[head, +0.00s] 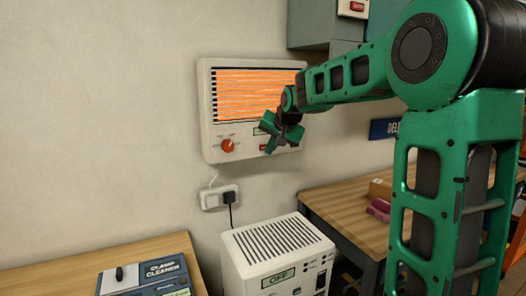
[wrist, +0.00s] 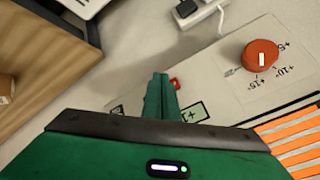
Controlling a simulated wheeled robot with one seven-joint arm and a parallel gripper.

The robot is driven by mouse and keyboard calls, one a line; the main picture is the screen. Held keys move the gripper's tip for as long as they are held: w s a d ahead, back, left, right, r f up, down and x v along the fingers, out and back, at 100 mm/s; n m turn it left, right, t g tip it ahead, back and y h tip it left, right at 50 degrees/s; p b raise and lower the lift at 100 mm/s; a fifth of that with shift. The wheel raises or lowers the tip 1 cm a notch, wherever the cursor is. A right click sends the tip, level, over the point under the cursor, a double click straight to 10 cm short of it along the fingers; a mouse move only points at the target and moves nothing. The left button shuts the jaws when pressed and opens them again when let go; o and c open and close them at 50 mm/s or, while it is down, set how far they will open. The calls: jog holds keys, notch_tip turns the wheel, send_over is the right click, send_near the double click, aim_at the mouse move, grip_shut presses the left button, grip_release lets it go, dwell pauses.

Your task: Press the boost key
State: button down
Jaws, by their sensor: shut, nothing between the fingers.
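The cream wall heater (head: 207,120) with a glowing orange grille hangs on the wall in the head view. Its red dial (head: 228,146) is at the lower left of its panel, and the dial also shows in the wrist view (wrist: 261,54). A small red key (wrist: 174,83) on the panel shows beside my fingertips in the wrist view, partly hidden by them; its label cannot be read. My gripper (wrist: 160,77) is shut and empty, in front of the panel's lower right part. In the head view my gripper (head: 271,146) covers part of the panel. I cannot tell whether the fingertips touch the key.
A wall socket with a black plug (head: 229,197) is below the heater. A cream charger unit (head: 278,238) marked OFF stands under it. A wooden bench (head: 345,205) is at right, and another (head: 60,265) at lower left holds a clamp cleaner box (head: 150,275).

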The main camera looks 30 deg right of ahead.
jog(key=shift+w, duration=0.1)
jog(key=shift+w+r, duration=0.1)
jog(key=shift+w, duration=0.15)
jog(key=shift+w, duration=0.35)
dwell(0.9)
dwell(0.3)
jog(key=shift+s, duration=0.8)
jog(key=s, duration=0.5)
dwell(0.9)
